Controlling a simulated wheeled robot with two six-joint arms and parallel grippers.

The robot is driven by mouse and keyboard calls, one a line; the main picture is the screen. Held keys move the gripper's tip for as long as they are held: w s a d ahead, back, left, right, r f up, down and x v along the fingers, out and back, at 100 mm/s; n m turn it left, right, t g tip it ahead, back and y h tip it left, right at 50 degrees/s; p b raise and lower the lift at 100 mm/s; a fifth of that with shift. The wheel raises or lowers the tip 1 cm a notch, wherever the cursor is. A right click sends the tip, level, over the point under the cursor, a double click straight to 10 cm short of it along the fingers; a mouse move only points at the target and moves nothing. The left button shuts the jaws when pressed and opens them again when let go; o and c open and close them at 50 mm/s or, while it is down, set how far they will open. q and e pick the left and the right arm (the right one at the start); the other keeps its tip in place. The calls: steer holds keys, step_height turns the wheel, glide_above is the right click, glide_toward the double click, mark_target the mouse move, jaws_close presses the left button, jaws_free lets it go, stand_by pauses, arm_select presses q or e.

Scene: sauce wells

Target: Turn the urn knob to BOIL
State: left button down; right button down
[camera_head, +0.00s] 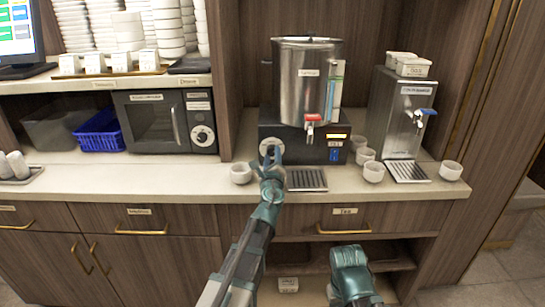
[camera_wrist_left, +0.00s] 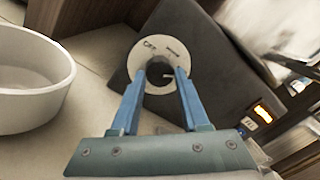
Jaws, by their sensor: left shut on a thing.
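The urn (camera_head: 305,85) is a tall steel cylinder on a black base (camera_wrist_left: 210,60), with a red-handled tap and a lit orange display. Its knob (camera_wrist_left: 158,76) is dark, in the middle of a round white dial (camera_wrist_left: 143,50) on the base's front left. The dial has small print, with what looks like OFF at its upper left; the rest is too small to read. My left gripper (camera_head: 272,153) is shut on the knob, its two blue fingers on either side of it. My right gripper (camera_head: 350,271) is low at the front, away from the urn; its fingertips are not clear.
A white cup (camera_head: 241,173) stands just left of my left gripper and shows large in the wrist view (camera_wrist_left: 30,75). Several cups and a steel dispenser (camera_head: 400,110) stand to the right. A drip tray (camera_head: 306,179) lies before the urn. A microwave (camera_head: 165,122) is at the left.

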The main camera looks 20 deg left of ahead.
arm_select(q)
steer(key=shift+m, duration=0.3)
stand_by(0.4)
steer(key=shift+c, duration=2)
jaws_free()
